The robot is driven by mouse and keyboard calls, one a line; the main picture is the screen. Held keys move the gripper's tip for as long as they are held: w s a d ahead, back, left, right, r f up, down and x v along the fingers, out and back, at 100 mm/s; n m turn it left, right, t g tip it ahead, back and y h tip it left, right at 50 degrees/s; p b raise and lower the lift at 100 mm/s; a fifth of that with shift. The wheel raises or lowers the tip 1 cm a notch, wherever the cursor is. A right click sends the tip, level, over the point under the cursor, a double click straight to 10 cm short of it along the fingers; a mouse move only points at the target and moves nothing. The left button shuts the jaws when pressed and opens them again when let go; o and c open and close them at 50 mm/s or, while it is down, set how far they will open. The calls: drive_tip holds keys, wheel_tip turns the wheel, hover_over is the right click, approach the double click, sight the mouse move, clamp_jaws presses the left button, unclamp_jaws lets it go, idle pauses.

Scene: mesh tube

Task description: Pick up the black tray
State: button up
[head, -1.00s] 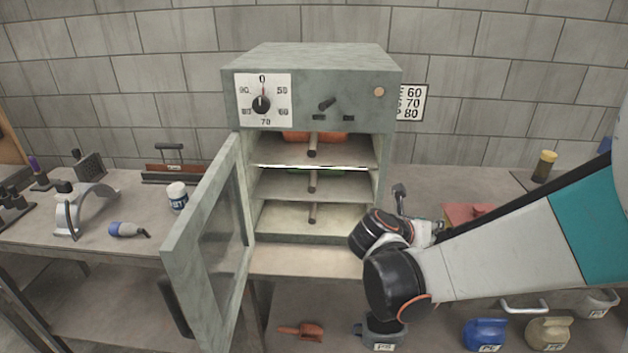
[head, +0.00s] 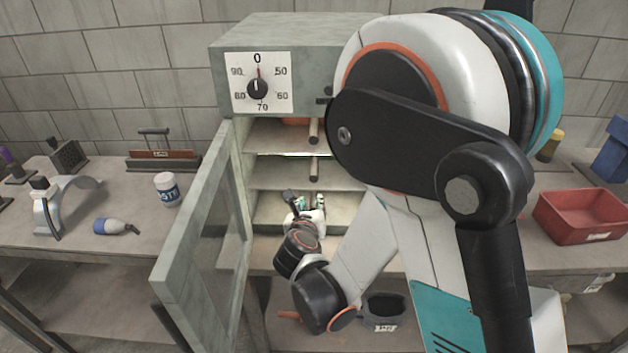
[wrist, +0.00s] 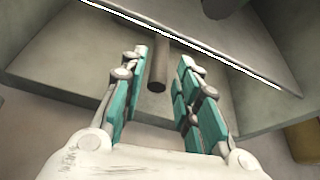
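The open grey cabinet (head: 226,70) holds grey tray-like shelves, an upper one (head: 275,136) and a middle one (head: 275,172), with dark rod handles (head: 314,168) pointing outward. My gripper (head: 304,205) is at the cabinet's mouth, in front of the lowest shelf (head: 268,212). In the wrist view my gripper (wrist: 164,58) is open, its teal-padded fingers on either side of a dark rod handle (wrist: 158,72). A gap shows on both sides of the rod. My arm hides the cabinet's right side.
The cabinet's door (head: 195,240) stands open to the left of my arm. A dark container (head: 385,309) is below the bench.

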sight(313, 199)
drive_tip(key=shift+b+x, duration=1.35)
drive_tip(key=shift+x, duration=2.15)
drive_tip(key=shift+r, duration=0.1)
clamp_jaws()
